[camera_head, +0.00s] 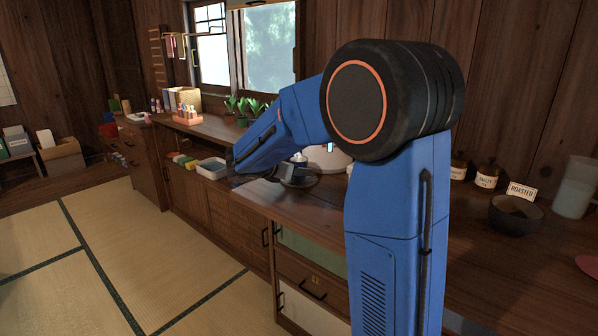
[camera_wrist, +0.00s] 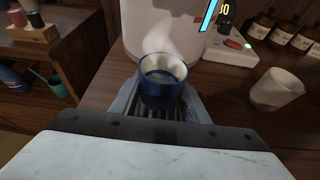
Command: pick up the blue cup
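The blue cup (camera_wrist: 160,92) shows in the wrist view with a bright metallic inside, upright, close in front of a white rounded appliance (camera_wrist: 158,32). Grey side pieces and dark slats lie around and below its base; I cannot tell whether these are my fingers or a tray. A pale plate with a black edge fills the bottom of the wrist view and hides what lies nearest. Whether my fingers touch the cup is unclear.
A whitish cup (camera_wrist: 277,90) stands to the right in the wrist view, with labelled bottles (camera_wrist: 284,37) behind. In the head view, a dark bowl (camera_head: 515,214) and a clear container (camera_head: 573,188) stand at right. Tatami floor is open at left.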

